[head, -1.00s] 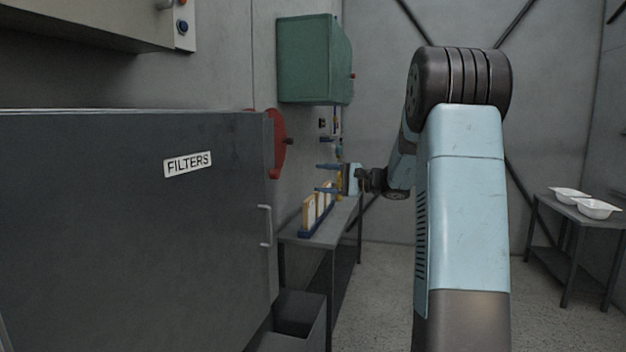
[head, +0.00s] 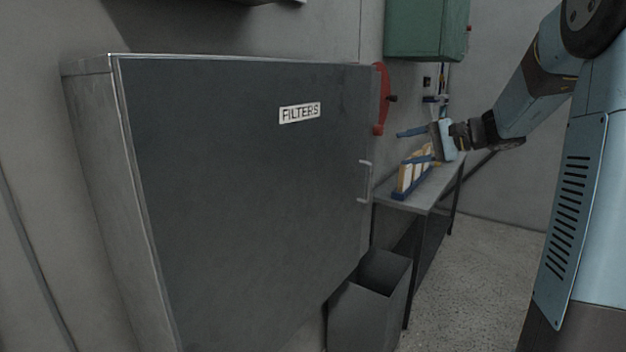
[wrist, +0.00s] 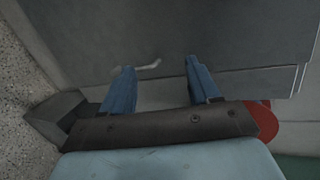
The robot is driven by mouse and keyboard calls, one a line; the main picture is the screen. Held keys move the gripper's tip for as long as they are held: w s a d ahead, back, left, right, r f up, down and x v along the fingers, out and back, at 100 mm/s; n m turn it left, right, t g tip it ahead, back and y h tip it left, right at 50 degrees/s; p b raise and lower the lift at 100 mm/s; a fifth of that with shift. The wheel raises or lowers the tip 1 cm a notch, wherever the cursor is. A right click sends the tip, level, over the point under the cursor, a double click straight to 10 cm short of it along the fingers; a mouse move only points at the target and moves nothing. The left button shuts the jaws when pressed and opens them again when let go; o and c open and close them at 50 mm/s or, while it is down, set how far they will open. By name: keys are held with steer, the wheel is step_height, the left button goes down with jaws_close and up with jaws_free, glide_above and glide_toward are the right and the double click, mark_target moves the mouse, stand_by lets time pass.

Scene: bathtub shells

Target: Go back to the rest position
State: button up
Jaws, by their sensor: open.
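My gripper (head: 415,146) shows in the head view at the end of my light-blue arm, in front of the small side table and pointing left. In the wrist view my gripper (wrist: 158,75) has its two blue fingers well apart with nothing between them. Beyond the fingers is the dark door of the cabinet marked FILTERS (head: 230,190), which looks shut. Its handle (wrist: 150,66) shows just past the fingertips in the wrist view, apart from them.
A grey open bin (head: 365,315) stands on the floor by the cabinet. The side table (head: 432,190) carries a blue rack with pale upright pieces (head: 406,178). A red wheel (head: 381,100) and a green box (head: 425,30) are on the wall. Speckled floor (head: 480,270) is clear at right.

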steer(key=s+a+f+n+g+h, duration=0.1)
steer(key=s+a+n+g+h, duration=0.15)
steer(key=s+a, duration=0.45)
steer(key=s+d+f+n+h, duration=0.1)
steer(key=s+f+h, duration=0.1)
steer(key=s, duration=0.6)
steer(key=s+d+f+n+t+h, duration=0.1)
steer(key=s+h, duration=0.3)
steer(key=s, duration=0.5)
steer(key=s+d+f+n+h, duration=0.2)
steer(key=s+d+n+h, duration=0.1)
steer(key=s, duration=0.5)
steer(key=shift+s+f+t+h, duration=0.2)
steer(key=shift+f+t+h, duration=0.15)
steer(key=shift+h, duration=0.2)
steer(key=shift+c, duration=0.4)
